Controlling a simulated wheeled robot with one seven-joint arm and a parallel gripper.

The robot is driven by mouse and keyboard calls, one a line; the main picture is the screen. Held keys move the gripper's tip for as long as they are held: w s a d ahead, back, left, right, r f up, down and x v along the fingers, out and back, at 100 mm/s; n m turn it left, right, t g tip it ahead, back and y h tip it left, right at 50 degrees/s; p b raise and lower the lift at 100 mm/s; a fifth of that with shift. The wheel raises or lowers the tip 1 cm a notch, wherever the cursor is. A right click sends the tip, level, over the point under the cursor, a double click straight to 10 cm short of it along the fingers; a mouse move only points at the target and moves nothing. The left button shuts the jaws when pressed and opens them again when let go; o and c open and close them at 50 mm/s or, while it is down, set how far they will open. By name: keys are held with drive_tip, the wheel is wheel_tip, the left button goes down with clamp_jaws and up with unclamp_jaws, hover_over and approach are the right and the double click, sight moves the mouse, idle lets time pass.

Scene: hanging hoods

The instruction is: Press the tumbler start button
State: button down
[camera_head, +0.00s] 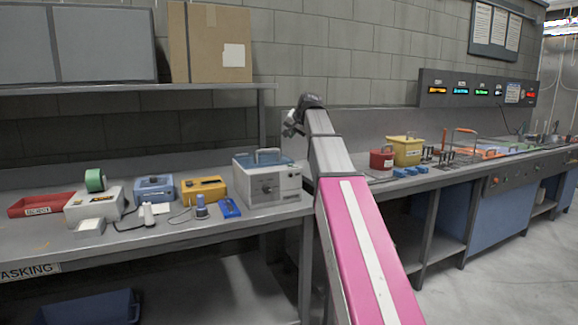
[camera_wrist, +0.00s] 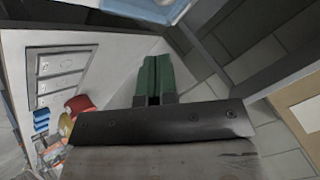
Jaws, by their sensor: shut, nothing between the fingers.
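A grey-white box machine (camera_head: 276,188) with a blue top and a carry handle stands at the right end of the left bench. It looks like the tumbler. Its front has a dark round knob (camera_head: 267,189); I cannot make out a start button. My gripper (camera_head: 289,129) is above and behind this machine, apart from it, partly hidden by my wrist. In the wrist view its two green fingers (camera_wrist: 152,66) are together with nothing between them. A pale blue and white surface at that view's top edge may be the machine, but I cannot tell.
The left bench holds a red tray (camera_head: 40,205), a green tape roll (camera_head: 95,180), a blue box (camera_head: 154,188) and a yellow box (camera_head: 204,189). A shelf with a cardboard box (camera_head: 205,45) is above. A red pot (camera_head: 381,159) and yellow container (camera_head: 406,150) stand right of my arm.

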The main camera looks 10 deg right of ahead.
approach(289, 162)
drive_tip(key=shift+w+r+x, duration=0.15)
drive_tip(key=shift+x, duration=1.2)
drive_tip(key=shift+w+r+x, duration=0.1)
drive_tip(key=shift+r+x, duration=0.05)
drive_tip(key=shift+x, duration=1.25)
drive_tip(key=shift+a+f, duration=0.15)
drive_tip(key=shift+f, duration=0.2)
drive_tip(key=shift+f, duration=0.4)
idle(0.8)
drive_tip(key=shift+r, duration=0.8)
drive_tip(key=shift+r, duration=0.1)
